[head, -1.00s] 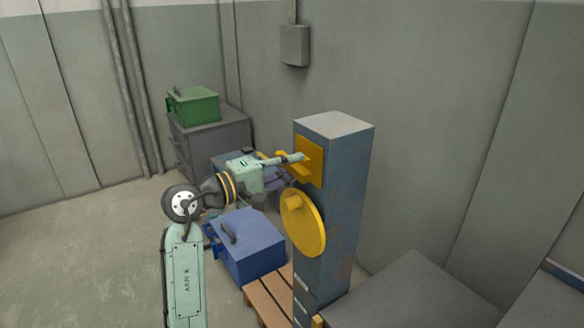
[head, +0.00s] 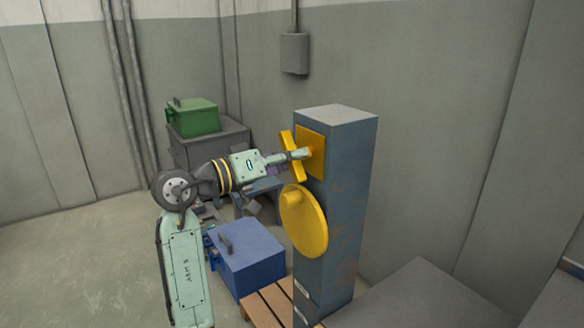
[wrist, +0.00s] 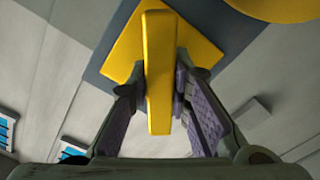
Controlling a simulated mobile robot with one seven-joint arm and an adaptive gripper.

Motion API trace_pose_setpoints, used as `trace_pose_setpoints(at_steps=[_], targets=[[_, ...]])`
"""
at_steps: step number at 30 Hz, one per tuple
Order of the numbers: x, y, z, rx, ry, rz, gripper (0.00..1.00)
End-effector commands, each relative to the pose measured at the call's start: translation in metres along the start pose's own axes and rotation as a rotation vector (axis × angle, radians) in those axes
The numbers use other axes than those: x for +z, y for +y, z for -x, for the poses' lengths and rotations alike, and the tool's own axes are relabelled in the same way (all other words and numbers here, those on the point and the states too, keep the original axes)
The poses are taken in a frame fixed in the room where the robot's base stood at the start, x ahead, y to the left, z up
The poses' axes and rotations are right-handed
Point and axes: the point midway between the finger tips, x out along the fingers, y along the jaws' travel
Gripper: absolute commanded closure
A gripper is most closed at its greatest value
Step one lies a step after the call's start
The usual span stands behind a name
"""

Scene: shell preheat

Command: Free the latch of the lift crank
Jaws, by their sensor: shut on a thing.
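The latch shows as a yellow bar (head: 289,160) in front of a square yellow plate (head: 314,149) high on a blue-grey post (head: 345,190). In the head view the bar stands steeply, leaning a little. My gripper (head: 302,153) is shut on the bar near its middle. In the wrist view the bar (wrist: 158,75) lies between the two finger pads of my gripper (wrist: 172,100), with the plate (wrist: 200,45) behind it. The yellow crank disc (head: 308,225) with its knob (head: 293,198) is below the plate on the same post.
A blue box (head: 247,262) with a dark handle stands left of the post, by a wooden pallet (head: 268,305). A green box (head: 193,118) sits on a grey cabinet (head: 205,147) behind. A grey block (head: 420,295) is at lower right. Floor at left is clear.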

Motion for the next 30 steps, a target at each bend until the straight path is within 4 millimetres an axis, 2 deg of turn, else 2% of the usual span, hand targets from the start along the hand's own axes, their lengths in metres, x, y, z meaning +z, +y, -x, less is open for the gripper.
trace_pose_setpoints(at_steps=[15, 22, 30], targets=[[0.003, -0.0014, -0.0001, 0.001, -0.002, -0.449, 1.0], [0.002, -0.0009, 0.0001, 0.0, -0.002, -0.573, 1.0], [0.0012, -0.0006, 0.0, 0.0, -0.003, -0.638, 1.0]])
